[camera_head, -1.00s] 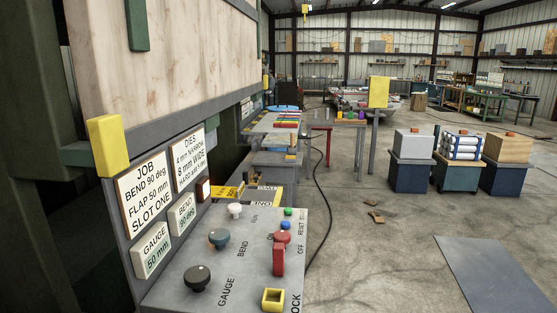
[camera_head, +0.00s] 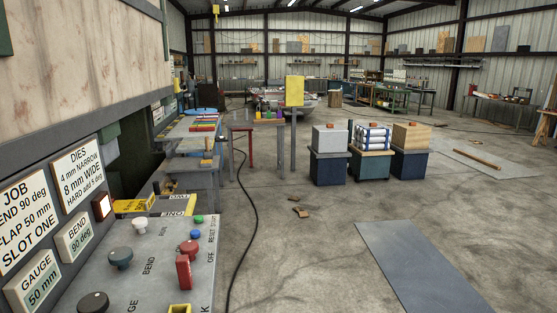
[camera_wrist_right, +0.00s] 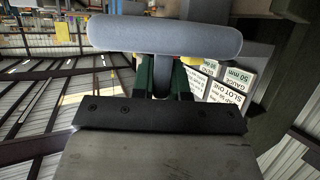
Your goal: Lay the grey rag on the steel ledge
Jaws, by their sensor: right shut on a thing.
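In the right wrist view a soft-looking grey thing, which I take to be the grey rag (camera_wrist_right: 165,37), spreads as a wide rounded roll beyond the fingers. A narrower grey part of it runs down between them. My right gripper (camera_wrist_right: 162,78) is shut on that part, with a dark green finger on each side. The rag appears clear of any surface. Neither gripper shows in the head view, and my left gripper is in no view. I cannot tell which surface is the steel ledge.
A grey control panel (camera_head: 145,262) with knobs and switches stands at the lower left, below signs (camera_head: 78,180) on a large machine. Grey benches (camera_head: 192,172) stand beyond it. Three bins with loads (camera_head: 370,165) stand right of centre. A black cable (camera_head: 246,220) crosses the open floor.

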